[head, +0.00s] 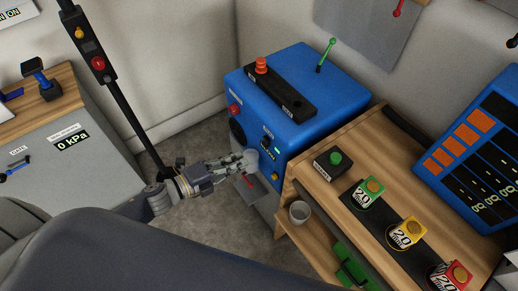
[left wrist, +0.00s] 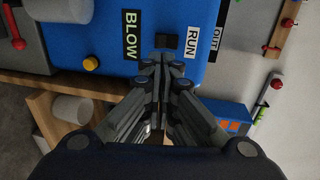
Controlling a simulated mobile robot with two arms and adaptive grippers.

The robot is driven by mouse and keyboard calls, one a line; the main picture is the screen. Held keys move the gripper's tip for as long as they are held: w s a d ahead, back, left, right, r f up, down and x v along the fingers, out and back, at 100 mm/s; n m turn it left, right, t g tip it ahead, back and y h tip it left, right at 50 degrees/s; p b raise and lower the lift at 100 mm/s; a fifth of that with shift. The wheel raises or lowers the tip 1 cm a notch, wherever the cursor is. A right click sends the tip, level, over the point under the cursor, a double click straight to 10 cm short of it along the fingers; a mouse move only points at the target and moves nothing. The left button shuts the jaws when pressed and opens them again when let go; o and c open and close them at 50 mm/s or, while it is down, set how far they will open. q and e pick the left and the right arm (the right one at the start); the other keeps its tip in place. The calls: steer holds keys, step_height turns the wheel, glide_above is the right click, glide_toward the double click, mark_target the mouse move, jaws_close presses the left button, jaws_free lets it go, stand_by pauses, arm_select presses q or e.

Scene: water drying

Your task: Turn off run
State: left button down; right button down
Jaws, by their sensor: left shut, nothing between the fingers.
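The blue machine (head: 345,98) stands at the centre in the head view, and its front panel (left wrist: 75,28) fills the upper part of the left wrist view. The white RUN label (left wrist: 192,38) sits on that panel, with a small black switch (left wrist: 166,41) just left of it. My left gripper (head: 250,160) is at the machine's front, shut and empty. In the left wrist view its closed fingertips (left wrist: 162,60) point at the black switch from just below; I cannot tell whether they touch it. In the head view the gripper hides part of the panel. My right gripper is not in view.
A BLOW label (left wrist: 130,35) and a yellow button (left wrist: 91,63) are near the switch. A wooden bench (head: 330,215) with a green button box (head: 335,160) and coloured blocks stands right. A black post (head: 125,110) with buttons stands left. A white cup (head: 299,212) sits on a lower shelf.

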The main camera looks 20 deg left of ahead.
mark_target(266, 142)
arm_select(q)
steer(key=p+x, duration=0.1)
steer(key=x, duration=0.7)
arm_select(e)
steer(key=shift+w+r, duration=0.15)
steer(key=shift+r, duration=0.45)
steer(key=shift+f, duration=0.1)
